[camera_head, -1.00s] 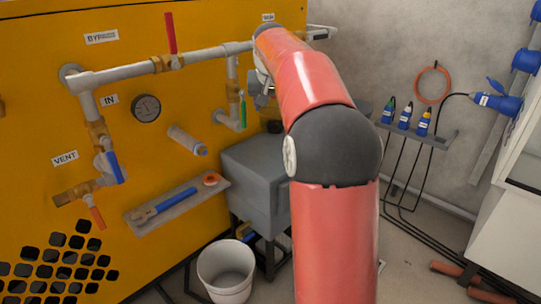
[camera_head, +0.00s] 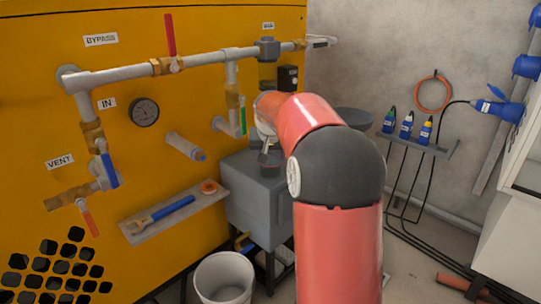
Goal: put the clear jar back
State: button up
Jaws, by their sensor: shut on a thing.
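My gripper (camera_head: 266,150) is low in front of the yellow panel, just above the grey box. It is shut on a small, dark, see-through cup, which I take to be the clear jar (camera_head: 271,161). Its far side and base are hard to make out, and my wrist hides part of it. The grey filter head (camera_head: 269,48) sits on the pipe at the upper right of the panel. A dull yellow-brown section shows under the head, too small to tell what it is. The jar is well below the head and apart from it.
A grey box (camera_head: 255,205) stands directly below my gripper. A green-handled valve (camera_head: 243,118) and a black device (camera_head: 288,78) are close by. A shelf (camera_head: 150,228) holds a blue-handled tool and an orange ring. A white bucket (camera_head: 223,280) stands on the floor.

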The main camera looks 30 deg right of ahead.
jog(key=o, duration=1.2)
jog(key=shift+s+r, duration=0.1)
jog(key=shift+r, duration=0.2)
jog(key=p+v, duration=0.2)
jog(key=v, duration=1)
jog(key=s+a+f+n+y, duration=0.1)
jog(key=s+a, duration=0.4)
jog(key=s, duration=0.2)
jog(key=s+a+f+n, duration=0.1)
jog(key=s+a, duration=0.4)
jog(key=s, duration=0.2)
jog(key=s+a+f+n, duration=0.1)
jog(key=s+f, duration=0.2)
jog(key=s, duration=0.2)
jog(key=s+a+f+n+y, duration=0.1)
jog(key=s+a+f, duration=0.1)
jog(key=s, duration=0.3)
jog(key=s+a+f+n, duration=0.1)
jog(key=s+a+f, duration=0.1)
jog(key=s+f, duration=0.2)
jog(key=shift+s+a+f+y, duration=0.1)
jog(key=shift+s+f+y, duration=0.1)
jog(key=shift+s, duration=0.25)
jog(key=shift+s+a+f+y, duration=0.1)
jog(key=shift+s+a+f, duration=0.1)
jog(key=shift+s, duration=0.25)
